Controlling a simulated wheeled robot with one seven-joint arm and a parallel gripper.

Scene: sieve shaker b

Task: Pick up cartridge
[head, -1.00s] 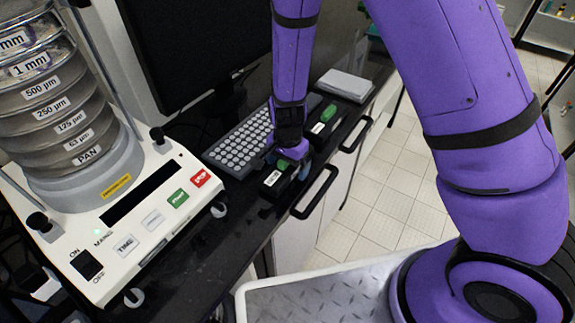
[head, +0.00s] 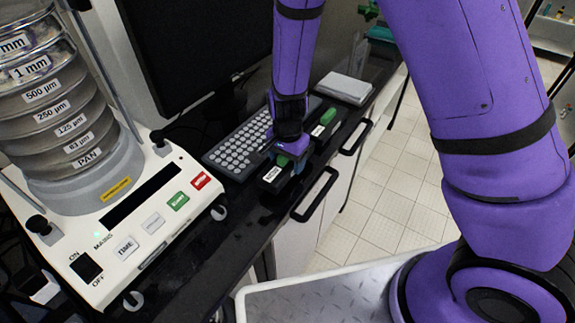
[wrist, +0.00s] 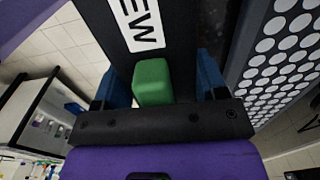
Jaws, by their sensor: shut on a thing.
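A black cartridge (head: 270,184) with a white label and a green tab is at the front edge of the dark bench, in front of the keyboard. My gripper (head: 284,157) is over it from above. In the wrist view, the blue fingers of my gripper (wrist: 158,78) are on both sides of the cartridge (wrist: 188,38), with its green tab between them, and they are shut on it. Part of the label shows the letters "EW". I cannot tell whether its underside touches the bench. A second black cartridge with a green tab (head: 328,116) lies just behind to the right.
A grey keyboard (head: 235,150) lies close on the left, below a dark monitor (head: 195,45). The sieve shaker (head: 135,215) stands on the left. A pale stack (head: 343,87) lies at the back right. Black handles (head: 317,194) stick out from the bench front.

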